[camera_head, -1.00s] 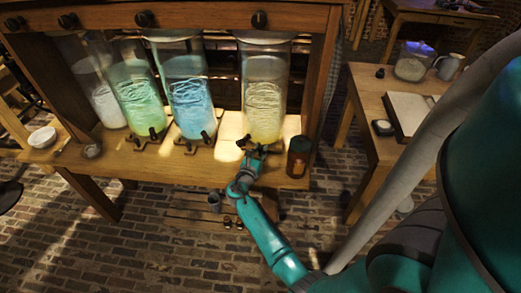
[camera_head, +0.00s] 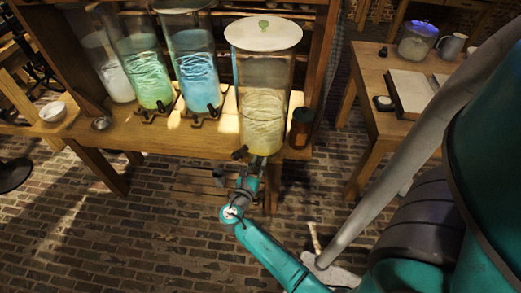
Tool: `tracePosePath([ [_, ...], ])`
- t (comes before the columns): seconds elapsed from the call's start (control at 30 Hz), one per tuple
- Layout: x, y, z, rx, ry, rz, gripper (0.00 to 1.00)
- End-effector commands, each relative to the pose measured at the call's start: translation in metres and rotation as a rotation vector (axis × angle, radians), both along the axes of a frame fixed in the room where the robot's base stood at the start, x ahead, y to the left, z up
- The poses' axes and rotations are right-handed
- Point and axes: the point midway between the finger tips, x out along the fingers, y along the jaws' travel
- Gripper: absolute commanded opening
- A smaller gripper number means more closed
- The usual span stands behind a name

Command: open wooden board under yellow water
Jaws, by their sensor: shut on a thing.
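The jar of yellow water (camera_head: 263,95) stands upright, forward of the other jars at the table's front edge. It has a round pale lid with a green knob and a dark tap at its lower left. The wooden board under it is almost wholly hidden by the jar and my gripper. My gripper (camera_head: 258,163) is right below the jar's base, at the front edge, shut on what appears to be the board's front. The fingertips are small and partly hidden.
Blue (camera_head: 193,75) and green (camera_head: 142,75) jars and a pale jar (camera_head: 112,75) stand to the left. A dark reddish canister (camera_head: 301,128) is close to the yellow jar's right. Brick floor in front is mostly clear.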

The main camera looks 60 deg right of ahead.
Motion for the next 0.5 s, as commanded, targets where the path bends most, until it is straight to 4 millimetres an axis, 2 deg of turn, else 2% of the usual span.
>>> tracePosePath([
  [0.03,-0.002,0.009,-0.001,0.0,0.002,0.007,0.0],
  [0.2,-0.01,0.028,0.0,0.0,0.001,0.005,0.0],
  [0.5,-0.014,0.038,0.0,0.0,0.0,0.003,0.0],
])
